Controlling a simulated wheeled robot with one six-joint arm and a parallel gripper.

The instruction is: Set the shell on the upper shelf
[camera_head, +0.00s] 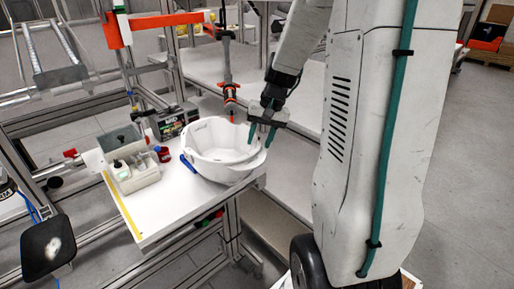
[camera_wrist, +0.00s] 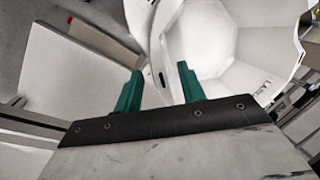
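The white helmet shell (camera_head: 213,160) sits on the white work table, open side up like a bowl. My gripper (camera_head: 261,136) is at the shell's right rim, with its two green fingers pointing down. In the wrist view my gripper (camera_wrist: 158,88) has its fingers clearly apart. The shell's wall and pale hollow inside (camera_wrist: 205,40) show ahead of them, with part of the rim in line with the gap between the fingers. I see no finger pressed on the wall. A pale shelf surface (camera_head: 295,88) lies behind; I cannot tell whether it is the upper shelf.
On the table (camera_head: 160,222) are a grey tray with bottles (camera_head: 133,172), a dark labelled box (camera_head: 172,121) and a blue-handled tool (camera_head: 188,163) beside the shell. An orange-fitted tool (camera_head: 230,92) hangs close behind the shell. Metal frame posts stand around the table.

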